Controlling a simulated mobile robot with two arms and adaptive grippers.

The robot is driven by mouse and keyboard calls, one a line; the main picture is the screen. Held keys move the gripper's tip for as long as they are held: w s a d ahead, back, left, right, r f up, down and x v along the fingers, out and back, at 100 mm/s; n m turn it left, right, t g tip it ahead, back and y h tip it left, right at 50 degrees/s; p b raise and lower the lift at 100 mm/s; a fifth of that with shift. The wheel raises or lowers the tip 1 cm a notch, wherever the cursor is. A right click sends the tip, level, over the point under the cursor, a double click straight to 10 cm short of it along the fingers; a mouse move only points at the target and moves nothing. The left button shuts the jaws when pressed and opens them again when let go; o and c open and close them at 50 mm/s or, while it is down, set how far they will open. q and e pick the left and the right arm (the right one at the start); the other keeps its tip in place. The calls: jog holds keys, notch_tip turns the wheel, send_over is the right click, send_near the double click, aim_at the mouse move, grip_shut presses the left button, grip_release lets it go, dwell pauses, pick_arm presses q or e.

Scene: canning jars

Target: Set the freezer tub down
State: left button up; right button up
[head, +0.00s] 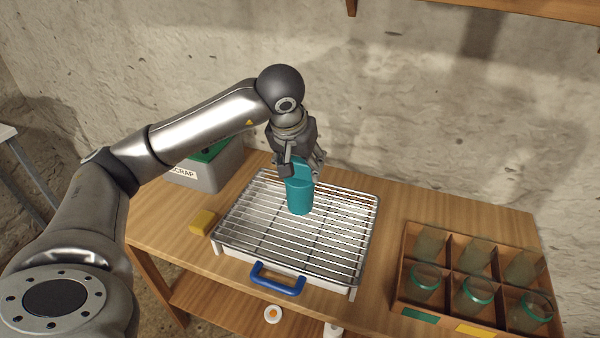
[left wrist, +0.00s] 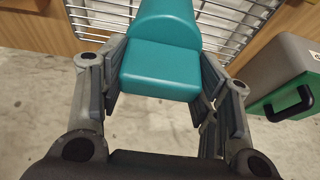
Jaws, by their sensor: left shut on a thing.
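The freezer tub (head: 300,195) is a teal, upright container over the middle of the wire rack (head: 245,222). My left gripper (head: 301,168) comes from above and is shut on its upper part. In the left wrist view, the teal tub (left wrist: 162,66) sits between the two fingers of my left gripper (left wrist: 160,82), with rack bars behind it. The tub's base is at or just above the bars; I cannot tell whether it touches. My right gripper is not in view.
The rack lies over a white tray with a blue handle (head: 278,283). A divided wooden crate (head: 398,285) with several glass jars stands to the right. A yellow block (head: 203,222) lies left of the tray. A grey scrap bin (head: 222,172) with green stands behind left.

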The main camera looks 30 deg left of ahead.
aim_at(300, 176)
pick_arm(q)
jog(key=shift+w+a+f, duration=0.15)
jog(key=shift+w+f, duration=0.05)
jog(key=shift+f, duration=0.1)
notch_tip(300, 176, down, 3)
jog(key=shift+w+a+r+p, duration=0.1)
jog(key=shift+w+a+p, duration=0.05)
jog(key=shift+p, duration=0.5)
jog(key=shift+f, duration=0.35)
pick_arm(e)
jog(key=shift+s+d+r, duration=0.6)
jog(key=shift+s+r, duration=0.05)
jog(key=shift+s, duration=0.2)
pick_arm(q)
jog(key=shift+f, duration=0.15)
jog(key=o, duration=1.3)
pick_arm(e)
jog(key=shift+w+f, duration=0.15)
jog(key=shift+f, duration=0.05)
